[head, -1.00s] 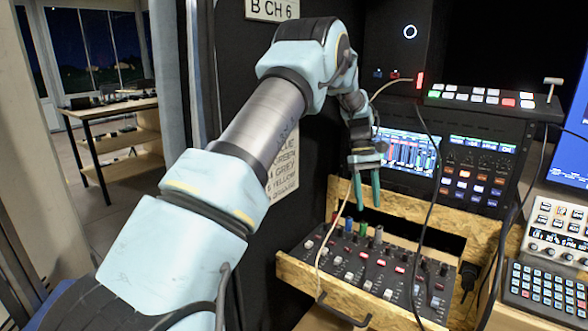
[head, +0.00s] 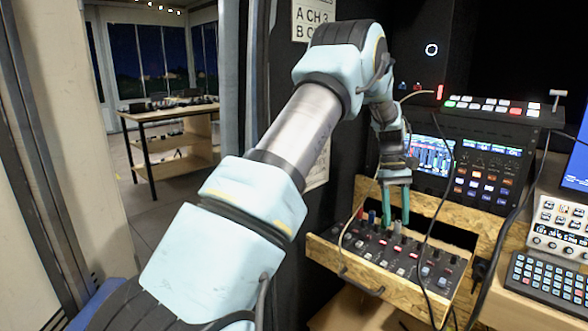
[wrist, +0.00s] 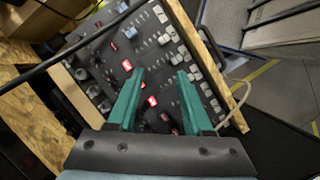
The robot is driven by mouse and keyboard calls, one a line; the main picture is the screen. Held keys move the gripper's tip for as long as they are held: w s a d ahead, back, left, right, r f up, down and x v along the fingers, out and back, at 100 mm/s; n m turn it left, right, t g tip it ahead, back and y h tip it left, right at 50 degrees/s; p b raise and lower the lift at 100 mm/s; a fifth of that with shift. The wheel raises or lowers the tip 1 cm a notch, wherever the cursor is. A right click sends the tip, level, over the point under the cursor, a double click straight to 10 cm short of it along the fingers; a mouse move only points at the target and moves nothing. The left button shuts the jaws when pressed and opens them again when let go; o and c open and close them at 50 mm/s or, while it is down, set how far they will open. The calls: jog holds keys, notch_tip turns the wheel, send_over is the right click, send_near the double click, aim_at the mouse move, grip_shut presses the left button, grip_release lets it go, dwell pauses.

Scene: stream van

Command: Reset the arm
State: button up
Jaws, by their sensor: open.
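My gripper (head: 396,205) has two green fingers and points down above the back part of a black audio mixer (head: 378,246). The mixer sits in an open wooden drawer (head: 345,262) with a dark handle. In the wrist view, the gripper (wrist: 158,88) is open, with a clear gap between its fingers. It is empty. The mixer (wrist: 125,50), with rows of knobs and lit red buttons, lies beyond the fingertips. I cannot tell exactly how far the fingertips are above the mixer.
A lit control screen (head: 428,155) stands behind my gripper. A button panel (head: 505,110) sits above it. A keypad (head: 550,280) is at the right. Dark cables (head: 434,215) hang near the drawer. A wooden shelf table (head: 170,120) stands outside at the left.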

jog(key=s+a+r+m+t, duration=0.1)
jog(key=s+a+r+t, duration=0.1)
jog(key=a, duration=0.8)
jog(key=s+a+r+t, duration=0.1)
jog(key=s+a+r, duration=0.1)
jog(key=a, duration=0.8)
jog(key=s+a+m+t, duration=0.1)
jog(key=s+a+t, duration=0.1)
jog(key=s+a, duration=1)
jog(key=shift+s+a+f+m+t+y, duration=0.2)
jog(key=shift+a+f+m+t+y, duration=0.15)
jog(key=shift+a, duration=0.45)
